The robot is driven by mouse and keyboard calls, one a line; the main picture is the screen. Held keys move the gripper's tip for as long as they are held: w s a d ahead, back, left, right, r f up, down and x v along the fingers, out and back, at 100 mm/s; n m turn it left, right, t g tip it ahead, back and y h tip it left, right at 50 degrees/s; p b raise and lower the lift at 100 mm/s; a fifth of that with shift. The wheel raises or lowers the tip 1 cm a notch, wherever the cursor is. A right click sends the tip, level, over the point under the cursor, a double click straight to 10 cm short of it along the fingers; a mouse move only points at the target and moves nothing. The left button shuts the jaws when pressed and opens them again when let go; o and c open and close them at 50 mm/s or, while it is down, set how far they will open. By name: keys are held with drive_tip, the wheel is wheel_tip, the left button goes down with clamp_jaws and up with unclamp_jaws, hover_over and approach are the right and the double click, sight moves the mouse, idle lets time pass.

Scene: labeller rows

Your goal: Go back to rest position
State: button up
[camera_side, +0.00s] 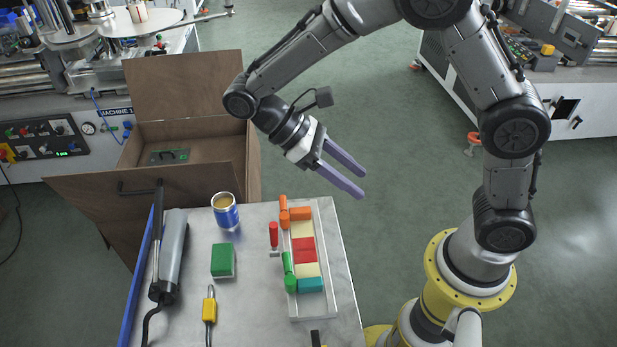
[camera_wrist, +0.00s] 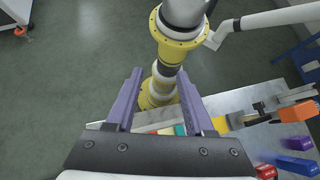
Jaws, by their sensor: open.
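My gripper (camera_side: 361,184) has two purple fingers. In the side view it is in the air above and to the right of the far end of the table, fingers apart, with nothing between them. It also shows open in the wrist view (camera_wrist: 160,77), where the fingers point toward my yellow base. No object touches the fingers in either view.
The table (camera_side: 250,315) holds a tray (camera_side: 333,262) of coloured blocks, a blue can (camera_side: 226,215), a green block (camera_side: 223,262) and a yellow-handled tool (camera_side: 209,309). An open brown box (camera_side: 182,80) stands behind. Open floor (camera_side: 395,230) lies right of the table.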

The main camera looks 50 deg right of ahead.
drive_tip(key=s+d+r+m+t+y, duration=0.4)
drive_tip(key=s+d+r+t, duration=0.3)
drive_tip(key=t, duration=0.7)
drive_tip(key=shift+s+r+m+y, duration=0.15)
drive_tip(key=shift+s+m+y, duration=0.25)
drive_tip(key=shift+m, duration=0.4)
